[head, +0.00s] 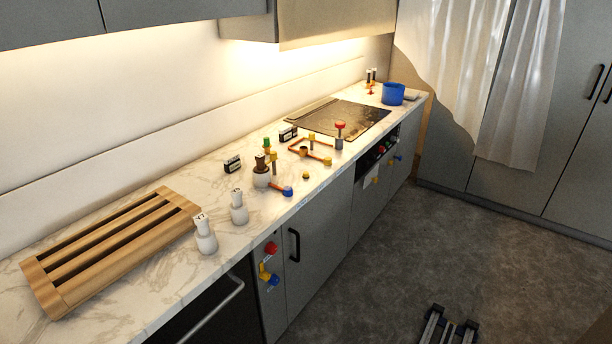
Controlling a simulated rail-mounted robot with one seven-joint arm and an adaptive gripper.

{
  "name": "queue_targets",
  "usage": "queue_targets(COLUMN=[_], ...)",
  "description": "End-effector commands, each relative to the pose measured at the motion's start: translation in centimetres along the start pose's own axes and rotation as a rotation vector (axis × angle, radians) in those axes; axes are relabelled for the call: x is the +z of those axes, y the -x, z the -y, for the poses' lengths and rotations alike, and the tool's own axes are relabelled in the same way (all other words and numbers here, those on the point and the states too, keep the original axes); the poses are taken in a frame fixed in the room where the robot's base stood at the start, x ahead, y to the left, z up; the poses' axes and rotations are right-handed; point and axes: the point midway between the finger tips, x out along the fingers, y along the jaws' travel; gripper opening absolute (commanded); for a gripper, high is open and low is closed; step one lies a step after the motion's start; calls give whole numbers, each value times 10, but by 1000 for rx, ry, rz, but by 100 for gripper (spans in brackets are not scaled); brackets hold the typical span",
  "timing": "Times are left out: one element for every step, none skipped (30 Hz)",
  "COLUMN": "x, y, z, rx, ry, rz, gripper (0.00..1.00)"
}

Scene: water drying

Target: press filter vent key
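I cannot tell which part is the filter vent key; no readable label picks it out. Small coloured controls sit on the counter front: a red knob (271,248), a yellow piece (264,271) and a blue knob (274,281) near the dark appliance. A second group sits farther along on a dark panel, with a red knob (382,149) and a blue knob (398,157). On the counter are a red-topped post (340,127) and an orange-handled piece with a blue end (288,191). Dark prongs at the bottom edge, apparently my gripper (451,329), are cut off and far from these.
A slatted wooden rack (183,199) and two white labelled bottles (206,240) (239,213) stand on the marble counter. A dark cooktop (350,117) and blue pot (393,94) are farther back. A black cabinet handle (294,244) projects forward. The floor (430,240) is open.

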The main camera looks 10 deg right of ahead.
Motion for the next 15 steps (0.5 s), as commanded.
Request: queue_targets(x=[0, 0, 0, 0, 0, 0, 0, 0, 0, 0, 0, 0, 0, 0, 0], y=[0, 0, 0, 0, 0, 0, 0, 0, 0, 0, 0, 0, 0, 0, 0], z=[0, 0, 0, 0, 0, 0, 0, 0, 0, 0, 0, 0, 0, 0, 0], rx=[0, 0, 0, 0, 0, 0, 0, 0, 0, 0, 0, 0, 0, 0, 0], ry=[0, 0, 0, 0, 0, 0, 0, 0, 0, 0, 0, 0, 0, 0, 0], rz=[0, 0, 0, 0, 0, 0, 0, 0, 0, 0, 0, 0, 0, 0, 0], gripper=[28, 18, 3, 0, 0, 0, 0, 0, 0, 0, 0, 0, 0, 0, 0])
